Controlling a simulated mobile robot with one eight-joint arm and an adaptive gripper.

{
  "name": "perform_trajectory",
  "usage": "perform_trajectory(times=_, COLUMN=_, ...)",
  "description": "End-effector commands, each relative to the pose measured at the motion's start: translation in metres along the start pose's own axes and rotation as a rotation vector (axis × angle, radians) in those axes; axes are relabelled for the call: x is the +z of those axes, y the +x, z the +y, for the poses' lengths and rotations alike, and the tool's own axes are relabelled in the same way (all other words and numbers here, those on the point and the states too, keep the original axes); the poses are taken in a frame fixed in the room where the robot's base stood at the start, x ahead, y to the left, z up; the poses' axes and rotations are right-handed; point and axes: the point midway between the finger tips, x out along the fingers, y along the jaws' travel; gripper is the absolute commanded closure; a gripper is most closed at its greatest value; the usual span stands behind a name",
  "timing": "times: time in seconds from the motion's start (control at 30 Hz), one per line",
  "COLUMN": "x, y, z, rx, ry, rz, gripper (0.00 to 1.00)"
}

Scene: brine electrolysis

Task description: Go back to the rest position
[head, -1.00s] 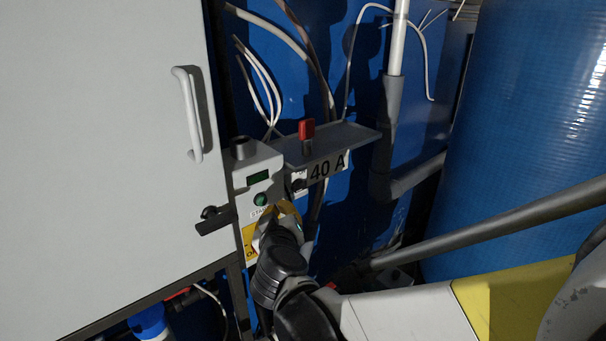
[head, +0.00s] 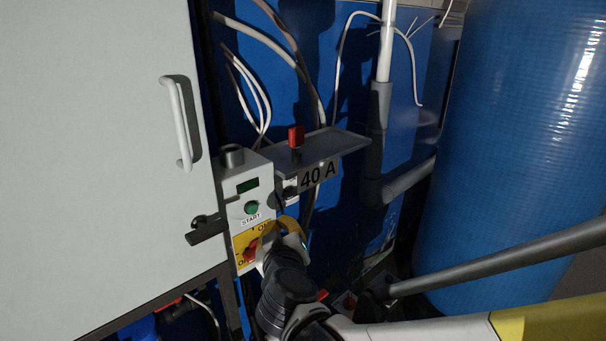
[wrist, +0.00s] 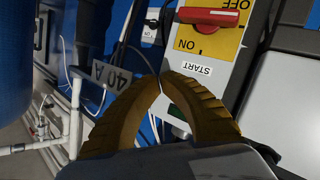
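My gripper (head: 288,226) is in front of the right edge of the control box (head: 232,195), in the head view. In the wrist view, its two curved brown-yellow fingers (wrist: 158,82) meet at the tips with nothing between them. A red rotary switch (head: 250,251) sits on the box's yellow ON/OFF plate, just left of the gripper. The red switch handle (wrist: 208,18) also shows in the wrist view, beyond the fingertips and apart from them. The green START button (head: 251,208) and a small display (head: 247,185) are above the plate.
A grey cabinet door (head: 90,150) with a white handle (head: 181,125) and dark latch (head: 205,230) stands left. A grey shelf (head: 335,143) carries a red-topped part (head: 296,137) above the 40 A label.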

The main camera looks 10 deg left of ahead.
Motion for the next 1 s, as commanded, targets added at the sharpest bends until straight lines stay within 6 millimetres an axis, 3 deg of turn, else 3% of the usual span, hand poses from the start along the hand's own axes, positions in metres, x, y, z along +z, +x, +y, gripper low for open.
perform_trajectory(times=0.13, x=0.018, y=-0.005, z=0.03, rx=0.032, ry=0.028, rz=-0.06, gripper=1.0)
perform_trajectory(times=0.27, x=0.065, y=-0.027, z=0.094, rx=0.093, ry=0.1, rz=-0.207, gripper=1.0)
perform_trajectory(times=0.4, x=0.133, y=-0.078, z=0.155, rx=0.139, ry=0.216, rz=-0.405, gripper=1.0)
perform_trajectory(times=0.5, x=0.178, y=-0.123, z=0.178, rx=0.145, ry=0.307, rz=-0.529, gripper=1.0)
perform_trajectory(times=0.6, x=0.216, y=-0.166, z=0.184, rx=0.131, ry=0.4, rz=-0.627, gripper=1.0)
perform_trajectory(times=0.73, x=0.247, y=-0.208, z=0.176, rx=0.096, ry=0.5, rz=-0.703, gripper=1.0)
perform_trajectory(times=0.83, x=0.259, y=-0.227, z=0.169, rx=0.072, ry=0.549, rz=-0.73, gripper=1.0)
perform_trajectory(times=1.0, x=0.264, y=-0.238, z=0.163, rx=0.053, ry=0.578, rz=-0.744, gripper=1.0)
